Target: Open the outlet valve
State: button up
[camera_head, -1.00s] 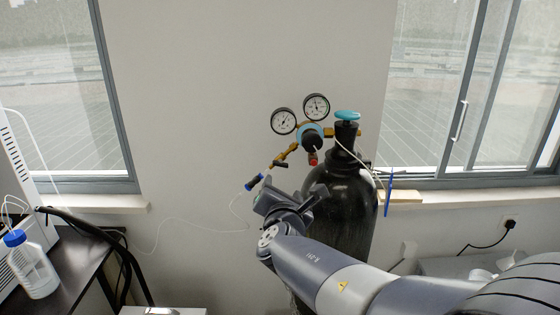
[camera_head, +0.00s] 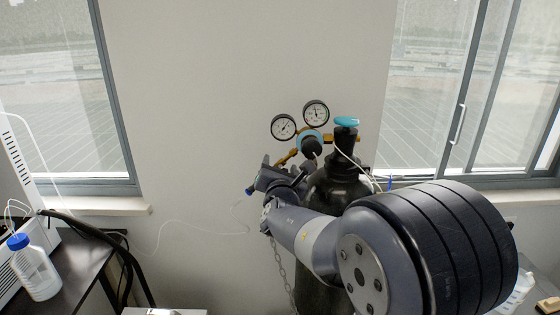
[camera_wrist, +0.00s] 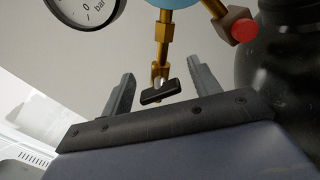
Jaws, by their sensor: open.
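The outlet valve's black lever (camera_wrist: 160,93) hangs at the end of the brass outlet pipe (camera_wrist: 163,35) in the wrist view. My gripper (camera_wrist: 161,70) is open, with one finger on each side of the lever. I cannot tell whether a finger touches it. In the head view my gripper (camera_head: 268,172) is beside the regulator's brass outlet and hides the lever. The regulator (camera_head: 309,145) has two round gauges (camera_head: 283,127) and is mounted on a black gas cylinder (camera_head: 345,178).
A red-ended brass fitting (camera_wrist: 243,28) and the cylinder's dark side (camera_wrist: 285,70) are close on the right in the wrist view. The cylinder has a turquoise top knob (camera_head: 346,121). A bottle (camera_head: 36,270) stands on a black bench at left. Thin tubing crosses the wall.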

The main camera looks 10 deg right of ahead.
jog(key=shift+w+d, duration=0.2)
jog(key=shift+w, duration=0.65)
jog(key=shift+c, duration=0.5)
